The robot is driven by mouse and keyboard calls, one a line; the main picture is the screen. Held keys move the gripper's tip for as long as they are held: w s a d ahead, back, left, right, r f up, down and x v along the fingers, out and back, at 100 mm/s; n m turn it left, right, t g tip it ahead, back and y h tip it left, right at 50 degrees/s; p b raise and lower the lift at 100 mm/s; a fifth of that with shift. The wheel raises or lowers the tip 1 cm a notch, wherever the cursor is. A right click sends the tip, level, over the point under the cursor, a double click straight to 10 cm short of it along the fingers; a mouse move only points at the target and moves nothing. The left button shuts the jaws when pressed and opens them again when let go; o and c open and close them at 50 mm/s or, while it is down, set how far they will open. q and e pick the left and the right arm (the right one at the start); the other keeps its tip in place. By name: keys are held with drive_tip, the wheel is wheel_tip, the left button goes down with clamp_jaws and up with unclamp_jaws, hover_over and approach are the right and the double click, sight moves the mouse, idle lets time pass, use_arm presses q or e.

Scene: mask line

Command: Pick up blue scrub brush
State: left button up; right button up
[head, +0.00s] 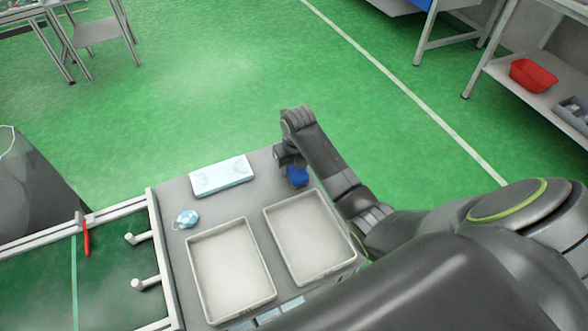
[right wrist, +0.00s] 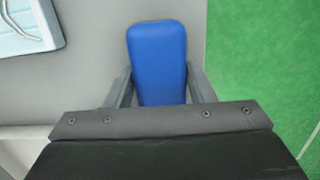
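The blue scrub brush (head: 298,176) is at the far right corner of the grey table, under my right gripper (head: 292,160). In the right wrist view the brush (right wrist: 158,60) shows as a smooth blue block with rounded corners, its near end hidden by the gripper body. The two fingers of my right gripper (right wrist: 160,88) stand on either side of it, very close to its sides. I cannot tell whether they press on it. Whether the brush touches the table is also unclear. My left gripper is not in view.
Two empty pale trays (head: 230,270) (head: 308,238) sit on the grey table (head: 178,258). A light blue mask pack (head: 221,177) and a small blue-white item (head: 186,219) lie to the left. A framed green conveyor (head: 105,275) adjoins the table's left. Green floor lies beyond.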

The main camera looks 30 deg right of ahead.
drive_tip(key=c, duration=0.5)
drive_tip(key=shift+r, duration=0.1)
wheel_tip(320, 180, up, 10)
drive_tip(key=shift+f+p, duration=0.1)
drive_tip(key=shift+p, duration=0.5)
